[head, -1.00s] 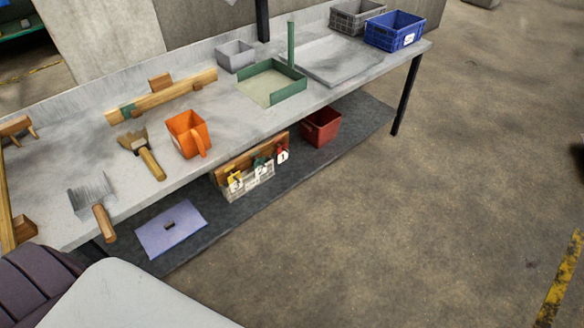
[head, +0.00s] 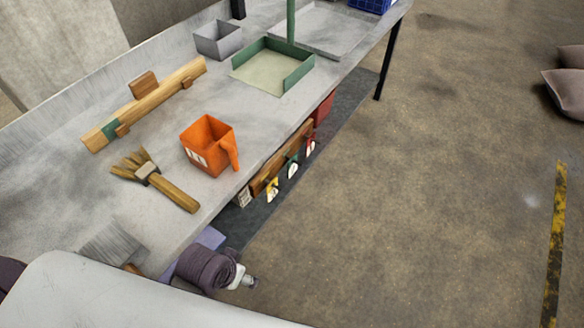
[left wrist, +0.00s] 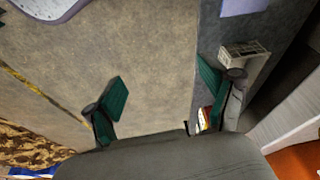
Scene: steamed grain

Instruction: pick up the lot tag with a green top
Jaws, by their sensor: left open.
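The lot tag with a green top (head: 292,168) hangs at the front of a wooden rack (head: 263,183) under the bench's front edge, in the head view. A yellow-topped tag (head: 271,188) hangs nearer on its left, and a red-topped tag (head: 311,145) farther on its right. My left gripper (left wrist: 160,92) is open and empty, its two green-padded fingers apart over bare floor in the left wrist view. In the head view its wrist is low, in front of the bench, short of the tags. A partly hidden red, yellow and white item (left wrist: 204,118) shows beside the right finger; I cannot tell which tag it is.
The bench (head: 60,180) carries a brush (head: 155,180), an orange scoop (head: 209,146), a green-walled tray (head: 273,67) and a grey box (head: 217,40). A red bin (head: 323,107) stands on the lower shelf.

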